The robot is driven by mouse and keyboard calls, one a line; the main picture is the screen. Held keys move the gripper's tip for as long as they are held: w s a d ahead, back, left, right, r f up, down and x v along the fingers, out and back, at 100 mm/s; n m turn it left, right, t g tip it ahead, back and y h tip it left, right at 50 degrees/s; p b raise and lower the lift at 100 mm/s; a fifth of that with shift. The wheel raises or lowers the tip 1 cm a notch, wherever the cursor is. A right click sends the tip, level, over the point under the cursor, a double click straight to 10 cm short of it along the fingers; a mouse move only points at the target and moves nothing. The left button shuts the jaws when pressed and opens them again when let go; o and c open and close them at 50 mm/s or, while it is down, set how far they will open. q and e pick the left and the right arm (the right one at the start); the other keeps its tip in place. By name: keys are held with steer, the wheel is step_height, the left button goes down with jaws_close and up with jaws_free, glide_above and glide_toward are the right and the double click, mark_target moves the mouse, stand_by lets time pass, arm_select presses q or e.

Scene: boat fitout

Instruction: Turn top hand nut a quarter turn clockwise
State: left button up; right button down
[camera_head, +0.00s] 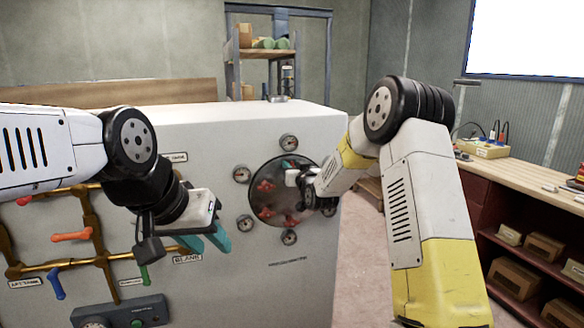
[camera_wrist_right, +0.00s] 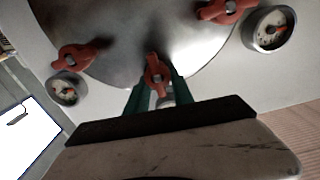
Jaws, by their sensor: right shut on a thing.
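A round dark metal cover (camera_head: 288,200) with red hand nuts around its edge is set in the front of the white cabinet. My right gripper (camera_head: 291,172) reaches the upper right part of the cover. In the right wrist view its teal fingers (camera_wrist_right: 157,90) stand on both sides of a red hand nut (camera_wrist_right: 155,72), shut on it. Two other red nuts show there, one at the left (camera_wrist_right: 80,55) and one at the right (camera_wrist_right: 228,10). In the head view my wrist hides part of the cover. My left gripper (camera_head: 206,240) is open and empty in front of the cabinet.
Round gauges, such as the top one (camera_head: 289,142), ring the cover close to my right gripper. Brass pipes with coloured valve handles (camera_head: 72,236) are at the left. A wooden workbench (camera_head: 540,175) stands at the right, with clear floor (camera_head: 365,265) between.

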steer(key=shift+f, duration=0.25)
steer(key=c, duration=1.4)
jaws_free()
steer(key=shift+o, duration=1.4)
steer(key=shift+r, duration=0.1)
steer(key=v, duration=0.8)
steer(key=shift+r, duration=0.15)
